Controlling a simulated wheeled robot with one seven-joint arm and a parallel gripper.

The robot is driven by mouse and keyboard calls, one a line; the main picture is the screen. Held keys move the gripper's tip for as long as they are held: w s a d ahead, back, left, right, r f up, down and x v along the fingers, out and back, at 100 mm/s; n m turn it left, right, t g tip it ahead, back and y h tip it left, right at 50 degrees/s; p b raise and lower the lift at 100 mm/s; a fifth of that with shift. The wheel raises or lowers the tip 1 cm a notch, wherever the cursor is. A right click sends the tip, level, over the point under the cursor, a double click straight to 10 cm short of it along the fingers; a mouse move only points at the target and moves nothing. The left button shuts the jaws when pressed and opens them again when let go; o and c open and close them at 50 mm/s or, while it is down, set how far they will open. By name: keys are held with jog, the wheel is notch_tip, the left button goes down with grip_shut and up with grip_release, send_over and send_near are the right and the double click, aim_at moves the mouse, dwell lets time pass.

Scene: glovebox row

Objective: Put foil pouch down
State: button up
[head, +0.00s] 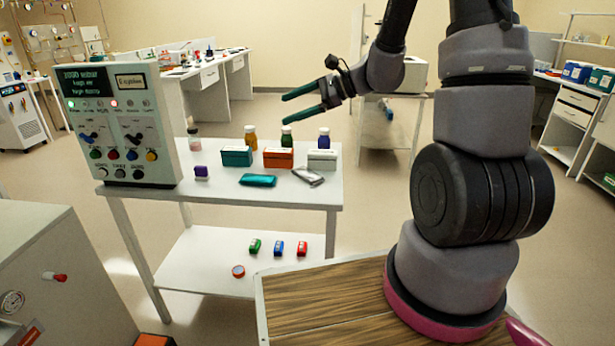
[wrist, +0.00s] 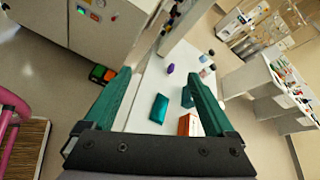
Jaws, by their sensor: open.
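A flat teal pouch (head: 258,180) lies on the top of the white table (head: 225,193), near its front edge. A silver, foil-like pouch (head: 308,176) lies to its right; I cannot tell which is the foil pouch meant. My gripper (head: 286,107) has green fingers spread apart with nothing between them. It is raised above the table, clear of the pouches. In the wrist view, the teal pouch (wrist: 159,108) shows on the table between the open fingers (wrist: 158,82). The silver pouch is not visible there.
Teal (head: 236,156), orange (head: 278,158) and white (head: 322,159) boxes stand behind the pouches, with several bottles behind them. A purple-capped item (head: 202,173) sits left. A control panel (head: 120,124) fills the table's left end. The lower shelf (head: 215,262) holds small coloured items.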

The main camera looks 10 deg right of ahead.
jog(key=w+d+f+m+t, duration=0.4)
jog(key=w+f+m, duration=0.35)
jog(key=f, duration=0.35)
jog(key=m+t+h, duration=0.3)
jog(key=m+h, duration=0.3)
jog(key=m, duration=0.1)
send_near(306, 172)
jog(key=x, duration=0.3)
jog(key=shift+a+f, duration=0.2)
jog(key=shift+f, duration=0.05)
jog(key=shift+x, duration=2.8)
jog(key=shift+w+d+r, duration=0.15)
jog(key=c, duration=1.4)
jog(key=shift+r, duration=0.1)
